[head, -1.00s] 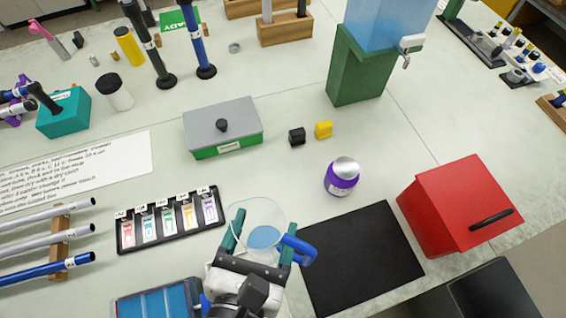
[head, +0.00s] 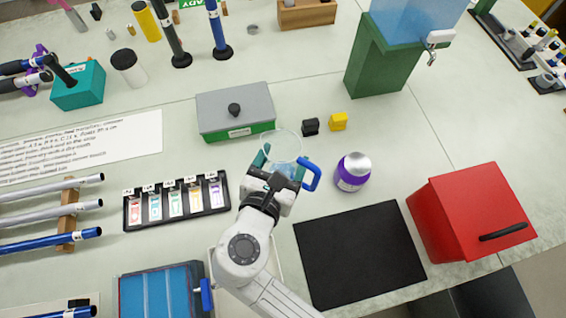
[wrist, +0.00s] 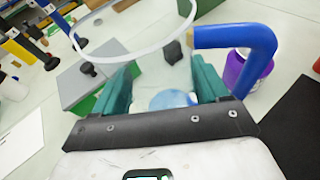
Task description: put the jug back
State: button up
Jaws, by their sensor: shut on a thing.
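The jug (head: 284,143) is clear with a blue handle (head: 311,175) and some blue liquid inside. My gripper (head: 279,171) is shut on the jug, with the handle to its right. The jug is just in front of the grey-lidded green box (head: 236,112). Its base is largely hidden, so I cannot tell whether it touches the table.
A purple jar (head: 352,173) stands close to the right of the jug. Black (head: 310,127) and yellow (head: 338,122) blocks sit behind it. A dark mat (head: 358,255), a red box (head: 470,212) and a green stand with a water tank (head: 376,68) are further right. The label tray (head: 176,204) is left.

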jog(key=shift+w+f, duration=0.25)
jog(key=shift+f, duration=0.75)
jog(key=shift+w+f, duration=0.2)
jog(key=shift+f, duration=0.8)
jog(key=shift+f, duration=0.15)
jog(key=o, duration=1.8)
jog(key=shift+s, duration=0.2)
jog(key=v, duration=1.1)
jog(key=shift+s+r, duration=0.3)
jog(key=shift+s, duration=0.05)
